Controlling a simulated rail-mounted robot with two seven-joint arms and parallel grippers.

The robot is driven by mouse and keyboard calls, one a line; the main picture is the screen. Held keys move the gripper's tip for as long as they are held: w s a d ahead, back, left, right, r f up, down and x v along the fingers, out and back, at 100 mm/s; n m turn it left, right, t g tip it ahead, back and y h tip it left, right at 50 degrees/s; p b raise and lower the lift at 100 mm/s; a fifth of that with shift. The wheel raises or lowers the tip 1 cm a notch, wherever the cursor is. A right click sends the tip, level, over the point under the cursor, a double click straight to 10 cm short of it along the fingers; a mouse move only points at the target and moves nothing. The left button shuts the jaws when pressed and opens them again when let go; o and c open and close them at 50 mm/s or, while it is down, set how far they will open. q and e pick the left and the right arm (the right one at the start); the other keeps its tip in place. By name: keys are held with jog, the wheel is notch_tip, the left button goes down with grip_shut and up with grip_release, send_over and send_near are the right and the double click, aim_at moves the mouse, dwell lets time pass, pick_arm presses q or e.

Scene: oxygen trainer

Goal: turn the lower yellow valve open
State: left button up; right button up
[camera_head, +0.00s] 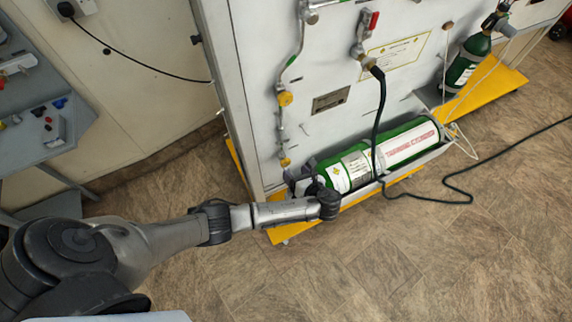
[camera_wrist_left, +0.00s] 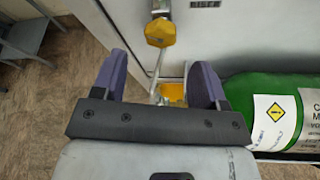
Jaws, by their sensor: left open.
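The lower yellow valve (camera_head: 285,162) sits low on the white panel's pipe, just above the left end of the green cylinder. The upper yellow valve (camera_head: 285,98) is above it on the same pipe. My left gripper (camera_head: 303,183) is close below the lower valve, with its fingers partly hidden. In the left wrist view, its two purple-grey fingers (camera_wrist_left: 162,75) are open and apart. A yellow piece (camera_wrist_left: 173,92), seemingly the lower valve, shows between them, partly hidden by the gripper body. A yellow knob (camera_wrist_left: 160,32), seemingly the upper valve, shows beyond the fingers. My right gripper is not visible.
The large green cylinder (camera_head: 395,146) lies right beside my left gripper on the yellow trolley base (camera_head: 405,172). A dark hose (camera_head: 381,105) hangs in front of it and runs across the floor. A grey bench (camera_head: 45,135) stands at the left. The front floor is clear.

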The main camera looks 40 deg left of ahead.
aim_at(287, 164)
pick_arm(q)
jog(key=b+x, duration=0.1)
jog(key=x, duration=0.5)
jog(key=shift+w+a+f+b, duration=0.1)
jog(key=shift+a+f+b, duration=0.05)
jog(key=shift+a+b, duration=0.2)
jog(key=c, duration=0.9)
jog(key=shift+p, duration=0.45)
jog(key=shift+c, duration=0.2)
jog(key=n+p, duration=0.1)
jog(key=p, duration=0.1)
jog(key=n+t+p, duration=0.1)
jog(key=shift+r+h+p, duration=0.3)
jog(key=shift+p, duration=0.05)
jog(key=shift+f+n+t+p, duration=0.1)
jog(key=shift+n+t+p, duration=0.2)
jog(key=shift+n+t, duration=0.1)
jog(key=shift+f+n+t, duration=0.2)
jog(key=shift+n+t, duration=0.3)
jog(key=shift+n, duration=0.1)
